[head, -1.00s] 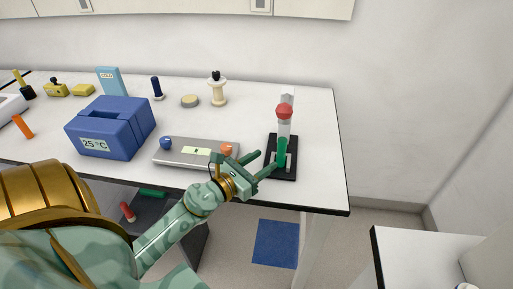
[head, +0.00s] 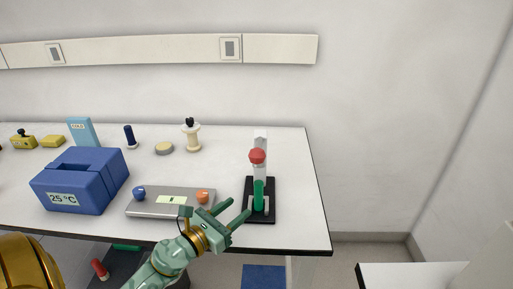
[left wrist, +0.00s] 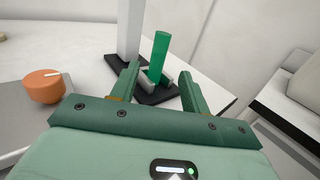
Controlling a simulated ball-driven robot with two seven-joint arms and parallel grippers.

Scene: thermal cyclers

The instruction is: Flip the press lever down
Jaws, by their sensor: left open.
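The press stands on a black base (head: 262,217) near the right end of the bench. It has a pale upright column (left wrist: 130,30), a red ball knob (head: 257,156) up high and a green cylinder (head: 258,195) below it. The green cylinder also shows in the left wrist view (left wrist: 159,55), upright and slightly tilted, between grey pieces on the base. I cannot tell how the knob joins the lever. My left gripper (head: 240,208) is open and empty, just left of and in front of the press. Its fingers point at the green cylinder, apart from it.
A grey device with a blue knob (head: 139,192) and an orange knob (head: 202,196) lies left of the press. A blue 25 °C box (head: 82,180) stands farther left. Several small items stand behind. The bench's right edge is close to the press.

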